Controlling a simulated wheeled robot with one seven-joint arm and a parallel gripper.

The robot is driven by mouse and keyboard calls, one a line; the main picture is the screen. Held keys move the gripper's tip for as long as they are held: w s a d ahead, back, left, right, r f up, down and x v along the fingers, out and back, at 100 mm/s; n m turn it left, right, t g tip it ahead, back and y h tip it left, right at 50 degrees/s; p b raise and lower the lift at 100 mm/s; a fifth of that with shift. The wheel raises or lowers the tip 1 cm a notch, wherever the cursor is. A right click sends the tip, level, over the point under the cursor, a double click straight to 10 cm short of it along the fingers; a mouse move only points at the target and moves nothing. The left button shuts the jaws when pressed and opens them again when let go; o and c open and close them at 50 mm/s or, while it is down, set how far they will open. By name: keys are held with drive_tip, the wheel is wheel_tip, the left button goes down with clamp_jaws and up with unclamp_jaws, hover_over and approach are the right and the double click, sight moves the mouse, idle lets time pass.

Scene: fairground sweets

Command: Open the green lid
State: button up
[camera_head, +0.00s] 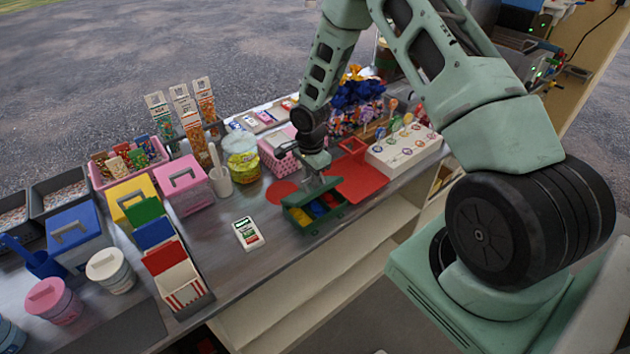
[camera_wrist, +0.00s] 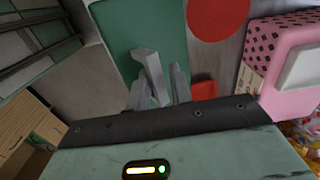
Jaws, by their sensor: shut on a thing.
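The green box (camera_head: 318,226) stands on the counter near its front edge, with blue, red and yellow things showing inside. Its green lid (camera_head: 312,191) is raised at the far side of the box. In the wrist view the green lid (camera_wrist: 122,35) is a flat green panel right by my fingers. My gripper (camera_head: 317,160) is above the far side of the box. In the wrist view its fingers (camera_wrist: 160,85) are close together on the lid; the exact grip point is partly hidden.
A pink dotted box (camera_head: 283,160) stands behind and left. A red mat (camera_head: 362,184) and a white lollipop stand (camera_head: 400,155) lie to the right. A white card (camera_head: 248,233) lies to the left, with free counter around it. A red disc (camera_head: 282,193) lies beside the box.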

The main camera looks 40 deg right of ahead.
drive_tip(key=shift+o, duration=0.3)
drive_tip(key=shift+w+r, duration=0.15)
drive_tip(key=shift+w, duration=0.65)
drive_tip(key=shift+c, duration=1)
drive_tip(key=shift+w+a, duration=0.1)
drive_tip(key=shift+w, duration=1.4)
drive_tip(key=shift+w+f+b, duration=0.2)
drive_tip(key=shift+w+b, duration=0.6)
drive_tip(key=shift+w, duration=0.4)
drive_tip(key=shift+c, duration=0.4)
drive_tip(key=shift+w+f+b, duration=0.35)
drive_tip(key=shift+w+b, duration=0.1)
drive_tip(key=shift+w, duration=0.15)
drive_tip(key=shift+w+f+b, duration=0.3)
drive_tip(key=shift+w+b, duration=0.15)
drive_tip(key=shift+w, duration=0.15)
drive_tip(key=o, duration=0.7)
drive_tip(key=shift+r, duration=0.1)
wheel_tip(320, 180, up, 13)
drive_tip(key=p, duration=0.6)
drive_tip(key=shift+p, duration=0.35)
